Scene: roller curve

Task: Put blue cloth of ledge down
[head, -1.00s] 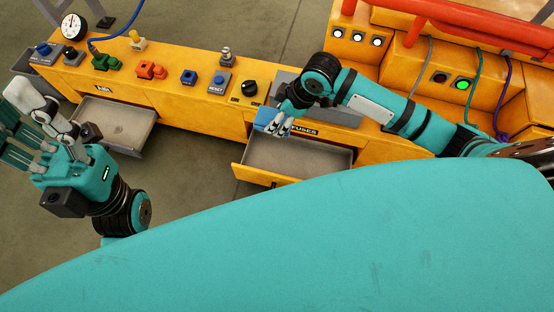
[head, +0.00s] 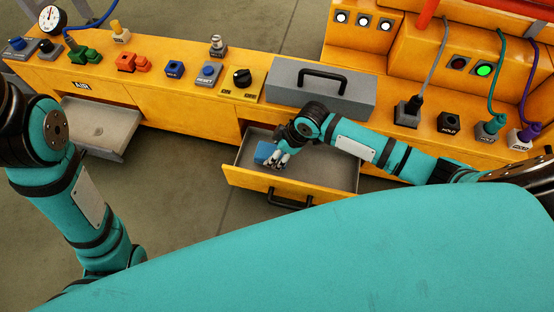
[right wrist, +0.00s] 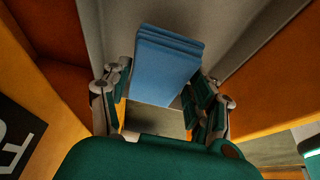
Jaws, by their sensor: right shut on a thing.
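The blue cloth (head: 265,152), a folded stack, is at my right gripper (head: 279,160) over the left part of the open right-hand drawer (head: 330,200). In the right wrist view the cloth (right wrist: 168,65) sits between the green finger pads of my right gripper (right wrist: 160,97), which is shut on it. The grey drawer floor and walls show around it. I cannot tell whether the cloth touches the drawer floor. My left arm comes in at the left edge; its gripper is out of the picture.
A grey box with a black handle (head: 322,88) stands on the orange ledge (head: 200,105) behind the drawer. Another open drawer (head: 100,125) is at the left. Knobs, connectors and a gauge (head: 52,19) line the ledge. Cabled plugs stand at the right.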

